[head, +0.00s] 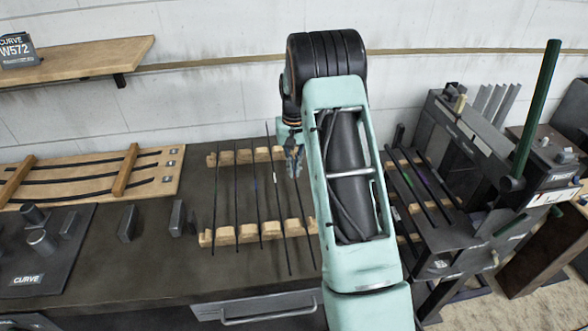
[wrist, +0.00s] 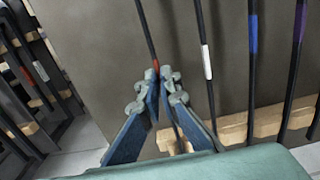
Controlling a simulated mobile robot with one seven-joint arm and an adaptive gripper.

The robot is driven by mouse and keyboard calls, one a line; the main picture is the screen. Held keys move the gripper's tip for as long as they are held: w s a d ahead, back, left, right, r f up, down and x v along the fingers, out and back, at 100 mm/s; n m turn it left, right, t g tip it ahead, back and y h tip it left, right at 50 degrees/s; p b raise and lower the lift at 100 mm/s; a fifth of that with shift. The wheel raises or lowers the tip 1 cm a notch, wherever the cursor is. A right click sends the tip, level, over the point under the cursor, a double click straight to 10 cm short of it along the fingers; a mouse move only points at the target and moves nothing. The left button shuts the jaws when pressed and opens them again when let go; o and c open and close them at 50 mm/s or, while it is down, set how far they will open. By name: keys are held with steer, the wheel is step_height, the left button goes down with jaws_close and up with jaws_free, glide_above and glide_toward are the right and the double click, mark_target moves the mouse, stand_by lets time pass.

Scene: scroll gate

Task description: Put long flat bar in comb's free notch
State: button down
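A wooden comb (head: 224,236) on the dark bench holds several long thin dark bars side by side, with a second rail behind. In the wrist view the bars carry coloured bands: red, white (wrist: 207,62), blue (wrist: 252,35) and purple. My gripper (head: 292,150) is low over the right end of this comb; in the wrist view its fingertips (wrist: 160,82) stand on either side of the red-banded bar (wrist: 147,32). Whether they press on it is unclear. A second rack (head: 397,157) with wooden rails at right holds several bars; its left part is hidden by my arm.
A dark stand with a green post (head: 538,110) rises at the far right. Small dark blocks (head: 128,223) stand left of the comb. A wooden board with curved strips (head: 80,178) lies at left, below a shelf (head: 85,62). A gap separates bench and right rack.

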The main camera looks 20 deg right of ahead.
steer(key=shift+f, duration=0.25)
steer(key=c, duration=2.1)
jaws_free()
steer(key=shift+r, duration=0.1)
step_height(320, 180, up, 12)
steer(key=shift+f, duration=0.1)
